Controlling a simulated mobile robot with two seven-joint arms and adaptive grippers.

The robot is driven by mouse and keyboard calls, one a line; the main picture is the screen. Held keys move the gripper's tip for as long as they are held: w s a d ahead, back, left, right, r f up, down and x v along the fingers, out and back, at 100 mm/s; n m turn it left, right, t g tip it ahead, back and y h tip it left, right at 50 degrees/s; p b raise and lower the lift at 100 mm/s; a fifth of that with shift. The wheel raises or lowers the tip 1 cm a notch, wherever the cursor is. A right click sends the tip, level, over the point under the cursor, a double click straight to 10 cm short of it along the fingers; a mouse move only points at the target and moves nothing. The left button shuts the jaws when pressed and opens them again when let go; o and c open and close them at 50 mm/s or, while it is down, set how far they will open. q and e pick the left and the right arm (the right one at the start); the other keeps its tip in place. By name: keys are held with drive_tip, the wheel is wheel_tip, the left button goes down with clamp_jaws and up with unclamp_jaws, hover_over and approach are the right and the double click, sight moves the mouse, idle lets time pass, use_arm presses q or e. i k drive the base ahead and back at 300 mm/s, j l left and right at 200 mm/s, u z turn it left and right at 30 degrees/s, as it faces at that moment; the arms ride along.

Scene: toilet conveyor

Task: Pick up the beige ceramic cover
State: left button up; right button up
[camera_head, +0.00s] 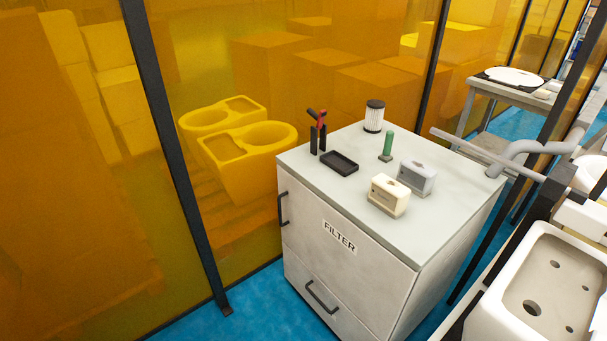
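A small beige block-shaped piece (388,195), which looks like the beige ceramic cover, stands upright on the front right part of the top of a grey cabinet (340,205). It has a dark opening in its top and small dark marks on its front. A similar light grey piece (417,178) stands close behind it to the right. Neither of my grippers is in view. Nothing is seen holding the beige piece.
The cabinet top also holds a black tray (339,163), a black and red stand (318,132), a green-handled item (387,146) and a filter cylinder (374,116). A grey pipe (515,152) reaches toward its right edge. A white ceramic basin (550,285) is at lower right.

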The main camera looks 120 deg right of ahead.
sight(392, 197)
drive_tip(key=z, duration=4.65)
